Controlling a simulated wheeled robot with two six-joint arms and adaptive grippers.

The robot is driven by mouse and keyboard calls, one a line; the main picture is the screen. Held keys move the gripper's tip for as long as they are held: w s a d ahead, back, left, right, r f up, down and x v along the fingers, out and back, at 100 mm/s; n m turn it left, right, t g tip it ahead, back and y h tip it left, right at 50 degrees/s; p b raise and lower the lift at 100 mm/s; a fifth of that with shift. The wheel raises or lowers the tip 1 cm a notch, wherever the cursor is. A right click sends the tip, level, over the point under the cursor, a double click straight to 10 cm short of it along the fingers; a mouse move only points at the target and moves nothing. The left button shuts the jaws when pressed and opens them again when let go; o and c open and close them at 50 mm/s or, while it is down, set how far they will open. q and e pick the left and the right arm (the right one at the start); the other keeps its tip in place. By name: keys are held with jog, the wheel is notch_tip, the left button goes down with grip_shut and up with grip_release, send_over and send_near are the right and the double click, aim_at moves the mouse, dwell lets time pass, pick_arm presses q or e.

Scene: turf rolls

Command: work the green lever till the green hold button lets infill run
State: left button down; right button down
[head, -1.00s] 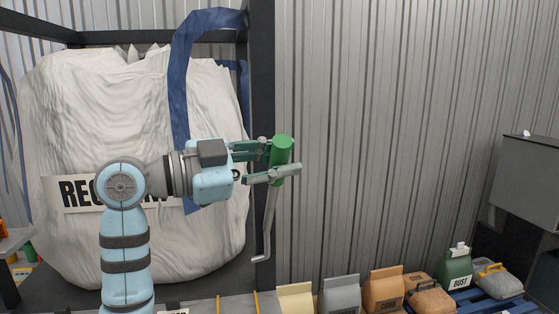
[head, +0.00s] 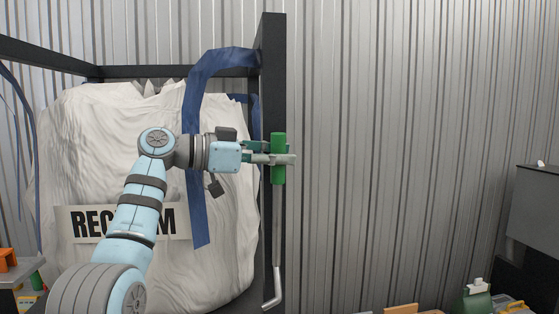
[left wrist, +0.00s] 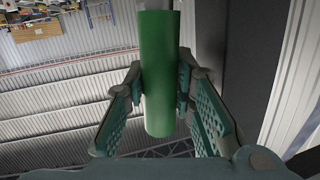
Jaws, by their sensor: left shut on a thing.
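The green lever's handle (head: 278,145) is a green cylinder on a thin grey rod (head: 277,235). It stands nearly upright in the head view, just in front of the dark frame post. The rod bends to the left at its lower end. My left gripper (head: 280,159) is shut on the green handle, its fingers on both sides of it. The left wrist view shows the handle (left wrist: 157,75) between the two fingers. No green hold button shows in these frames. My right gripper is not in view.
A big white bag (head: 120,130) marked with black letters hangs in a dark frame (head: 272,60) on the left. A grey corrugated wall (head: 400,150) fills the right. A green jug (head: 477,299) and other goods stand low at the right. A grey box (head: 537,205) is at the right edge.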

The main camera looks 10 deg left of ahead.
pick_arm(q)
jog(key=c, duration=1.3)
grip_release()
jog(key=shift+c, duration=0.2)
jog(key=shift+s+d, duration=0.1)
jog(key=shift+s, duration=0.05)
